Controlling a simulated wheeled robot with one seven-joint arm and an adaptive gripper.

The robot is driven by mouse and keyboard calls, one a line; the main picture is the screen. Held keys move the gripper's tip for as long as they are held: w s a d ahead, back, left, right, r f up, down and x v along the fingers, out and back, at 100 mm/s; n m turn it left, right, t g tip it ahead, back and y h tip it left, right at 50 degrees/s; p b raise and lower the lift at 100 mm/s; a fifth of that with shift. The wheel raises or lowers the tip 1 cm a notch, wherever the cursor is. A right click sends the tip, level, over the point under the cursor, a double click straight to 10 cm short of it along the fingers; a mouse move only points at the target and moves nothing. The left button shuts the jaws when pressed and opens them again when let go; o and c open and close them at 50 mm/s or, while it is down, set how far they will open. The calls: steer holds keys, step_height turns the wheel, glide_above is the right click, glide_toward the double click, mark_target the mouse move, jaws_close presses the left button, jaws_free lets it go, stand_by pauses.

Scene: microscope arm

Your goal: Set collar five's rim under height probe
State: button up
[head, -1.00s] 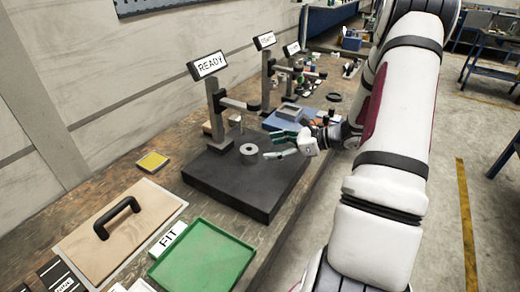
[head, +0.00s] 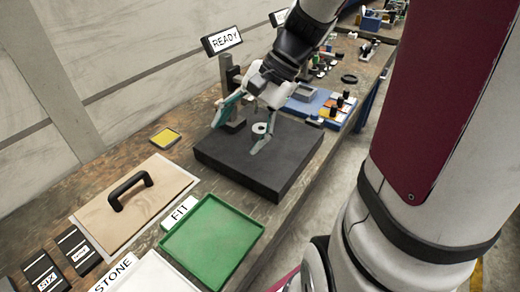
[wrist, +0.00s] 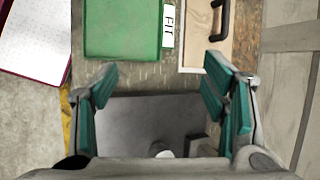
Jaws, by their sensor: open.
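The collar (head: 259,128), a short pale-grey ring with a dark hole, sits on a dark flat plate (head: 290,160). The height probe's stand (head: 230,70) rises at the plate's back left with a READY display (head: 221,40); its arm and tip are mostly hidden behind my gripper. My gripper (head: 237,134) is open and empty above the plate, its teal fingers spread, the right one close by the collar. In the wrist view the open fingers (wrist: 160,72) span the plate, and a pale round part (wrist: 163,150), probably the collar, shows at the bottom edge, partly hidden.
A green tray (head: 212,240), a FIT label (head: 180,212) and a wooden board with a black handle (head: 130,190) lie in front of the plate. A yellow pad (head: 165,137) lies to the left. A blue tray with small parts (head: 310,105) is behind.

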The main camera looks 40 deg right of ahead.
steer(key=s+a+r+n+t+h, duration=0.1)
steer(key=s+a+r+n+h, duration=0.1)
steer(key=s+n, duration=0.4)
steer(key=s+a+r+n+t+h, duration=0.1)
steer(key=s+a+r+n+h, duration=0.1)
steer(key=s+r+n+h, duration=0.2)
steer(key=s+n, duration=0.2)
steer(key=shift+s+a+n, duration=0.2)
steer(key=shift+s+n, duration=0.1)
steer(key=shift+s, duration=0.05)
